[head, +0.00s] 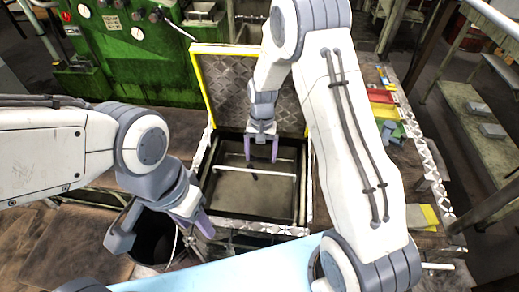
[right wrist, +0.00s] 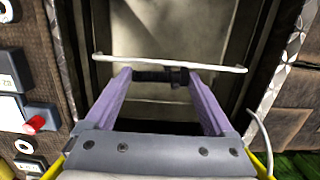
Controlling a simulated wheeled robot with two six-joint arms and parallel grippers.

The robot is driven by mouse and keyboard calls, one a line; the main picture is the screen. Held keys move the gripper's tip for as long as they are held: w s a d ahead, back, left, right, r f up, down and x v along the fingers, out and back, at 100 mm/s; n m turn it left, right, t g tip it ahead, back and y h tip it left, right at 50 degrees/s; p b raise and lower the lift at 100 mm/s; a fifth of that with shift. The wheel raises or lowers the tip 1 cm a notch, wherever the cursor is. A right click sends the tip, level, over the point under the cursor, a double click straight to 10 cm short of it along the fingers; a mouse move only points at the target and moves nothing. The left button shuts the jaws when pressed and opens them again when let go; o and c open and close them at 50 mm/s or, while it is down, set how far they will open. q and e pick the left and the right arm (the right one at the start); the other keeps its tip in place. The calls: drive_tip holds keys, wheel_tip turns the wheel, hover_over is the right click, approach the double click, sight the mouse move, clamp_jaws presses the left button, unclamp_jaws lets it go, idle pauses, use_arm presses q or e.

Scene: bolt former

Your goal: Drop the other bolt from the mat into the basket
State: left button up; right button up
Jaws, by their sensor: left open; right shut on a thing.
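My right gripper (head: 262,158) points down over the dark rectangular basket (head: 296,205), which has a thin white bar across it. In the right wrist view the gripper (right wrist: 157,76) is shut on a dark bolt (right wrist: 160,76) that lies crosswise between its purple fingertips. The basket floor (right wrist: 158,35) shows beyond it. A small dark thing (head: 255,177) shows inside the basket near the bar; I cannot tell what it is. My left gripper (head: 165,228) is open at the lower left, outside the basket. The light blue mat (head: 260,268) lies at the bottom, partly hidden by my right arm.
A yellow-edged raised panel (head: 227,85) stands behind the basket. A dark round opening (head: 154,240) is beside my left gripper. Green machinery (head: 125,40) stands at the back left. Red, yellow and green items (head: 382,97) lie on the bench at right.

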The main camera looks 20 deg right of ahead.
wheel_tip(320, 180, down, 5)
drive_tip(key=b, duration=0.4)
drive_tip(key=shift+f, duration=0.2)
drive_tip(key=o, duration=1.2)
drive_tip(key=shift+c, duration=0.2)
drive_tip(key=shift+r, duration=0.15)
wheel_tip(320, 180, up, 10)
drive_tip(key=w+b, duration=0.1)
drive_tip(key=b, duration=0.1)
drive_tip(key=shift+d, duration=0.2)
drive_tip(key=shift+r, duration=0.1)
